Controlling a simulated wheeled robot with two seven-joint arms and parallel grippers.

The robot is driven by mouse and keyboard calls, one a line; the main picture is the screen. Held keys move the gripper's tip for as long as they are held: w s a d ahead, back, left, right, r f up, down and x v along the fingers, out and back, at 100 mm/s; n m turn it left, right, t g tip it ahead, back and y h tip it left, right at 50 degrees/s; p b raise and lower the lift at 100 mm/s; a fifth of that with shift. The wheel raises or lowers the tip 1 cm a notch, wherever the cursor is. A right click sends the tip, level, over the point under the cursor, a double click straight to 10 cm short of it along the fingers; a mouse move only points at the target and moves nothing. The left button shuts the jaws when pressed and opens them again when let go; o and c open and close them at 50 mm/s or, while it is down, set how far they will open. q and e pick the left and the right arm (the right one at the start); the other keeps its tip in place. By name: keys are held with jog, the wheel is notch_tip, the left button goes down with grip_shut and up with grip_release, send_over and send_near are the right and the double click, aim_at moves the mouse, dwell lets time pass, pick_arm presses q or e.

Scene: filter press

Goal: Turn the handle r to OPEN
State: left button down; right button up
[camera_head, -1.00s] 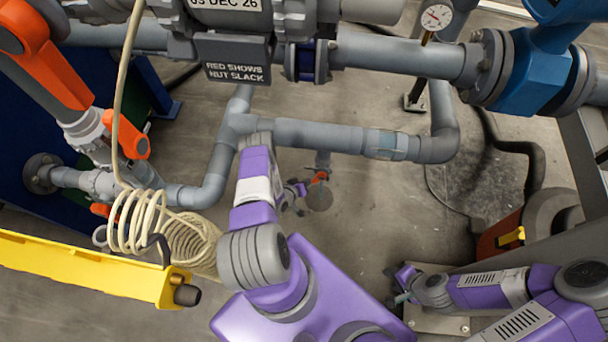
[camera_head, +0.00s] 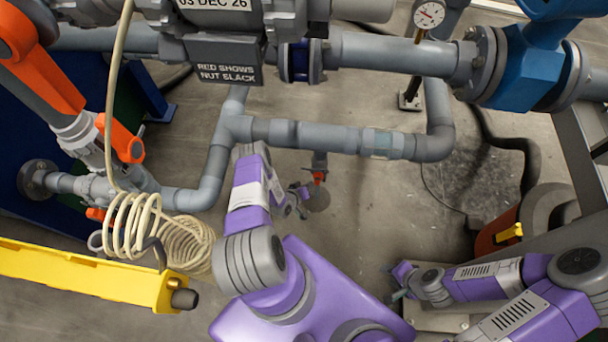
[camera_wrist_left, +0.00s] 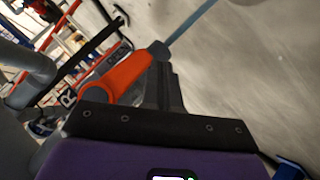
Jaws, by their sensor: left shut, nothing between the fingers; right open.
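The handle r is a small orange-red lever (camera_head: 319,177) on a short grey pipe stub below the horizontal grey pipe. My left gripper (camera_head: 304,191) is shut and empty, just left of the lever. In the left wrist view its dark fingers (camera_wrist_left: 164,85) are right beside the lever's end; I cannot tell whether they touch. My right gripper (camera_head: 394,284) is open and empty at the lower right, away from the lever.
A grey horizontal pipe (camera_head: 340,138) runs above the lever. A cream coiled hose (camera_head: 150,225) and a yellow beam (camera_head: 85,272) are at the left. A pressure gauge (camera_head: 428,15) is at the top right.

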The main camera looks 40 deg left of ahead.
dwell(0.4)
pick_arm(q)
jog(key=s+a+p, duration=0.1)
jog(key=s+a, duration=0.4)
jog(key=s, duration=0.7)
jog(key=shift+a+r+p, duration=0.35)
jog(key=shift+r+p, duration=0.05)
jog(key=shift+r, duration=0.05)
jog(key=shift+w, duration=0.15)
